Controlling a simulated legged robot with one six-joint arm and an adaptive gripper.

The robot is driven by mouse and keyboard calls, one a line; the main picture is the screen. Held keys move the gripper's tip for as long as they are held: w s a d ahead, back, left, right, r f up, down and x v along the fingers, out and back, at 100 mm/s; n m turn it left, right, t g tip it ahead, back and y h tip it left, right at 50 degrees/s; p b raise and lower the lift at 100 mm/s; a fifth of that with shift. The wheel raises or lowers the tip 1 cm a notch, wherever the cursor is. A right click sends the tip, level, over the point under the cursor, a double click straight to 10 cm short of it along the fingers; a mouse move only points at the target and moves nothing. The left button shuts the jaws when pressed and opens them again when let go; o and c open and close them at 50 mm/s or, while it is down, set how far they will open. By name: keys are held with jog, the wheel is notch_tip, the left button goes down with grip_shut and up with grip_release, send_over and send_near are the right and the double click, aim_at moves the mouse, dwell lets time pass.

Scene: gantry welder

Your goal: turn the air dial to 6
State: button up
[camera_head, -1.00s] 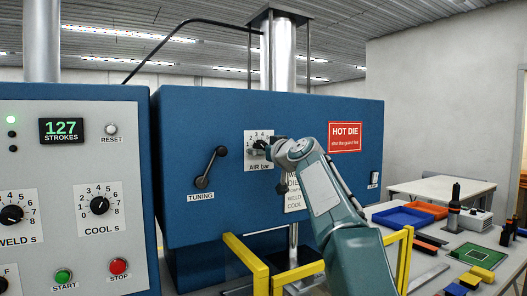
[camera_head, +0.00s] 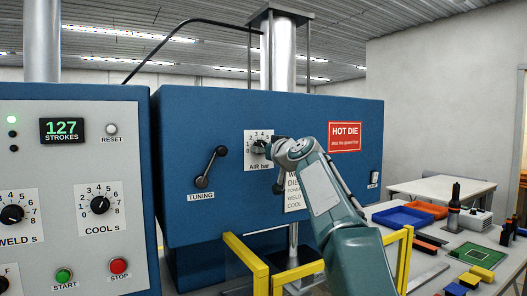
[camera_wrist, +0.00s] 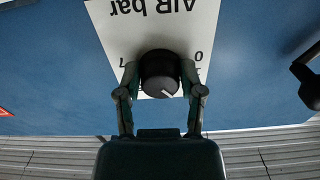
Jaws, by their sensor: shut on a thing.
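The air dial (camera_head: 259,147) is a black knob on a white scale plate marked "AIR bar" (camera_head: 259,167), on the blue machine front. In the wrist view the knob (camera_wrist: 159,73) shows upside down with a white pointer line toward the lower right of its face. My gripper (camera_wrist: 160,85) has one finger on each side of the knob and is shut on it. In the head view my gripper (camera_head: 268,150) covers the right part of the plate, so the higher numbers and the pointer are hard to read there.
The tuning lever (camera_head: 211,167) sticks out left of the dial. A red "HOT DIE" sign (camera_head: 345,136) is to the right. Yellow guard rails (camera_head: 246,259) stand below. The left panel carries the weld (camera_head: 11,214) and cool (camera_head: 100,205) dials.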

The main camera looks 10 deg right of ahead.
jog(key=m, duration=0.6)
jog(key=shift+a, duration=0.15)
jog(key=m, duration=0.5)
jog(key=shift+m, duration=0.3)
jog(key=m, duration=0.9)
jog(key=shift+w+m, duration=0.1)
jog(key=shift+m, duration=0.7)
jog(key=shift+f, duration=0.1)
jog(key=o, duration=1.2)
jog(key=shift+c, duration=0.2)
jog(key=shift+r, duration=0.25)
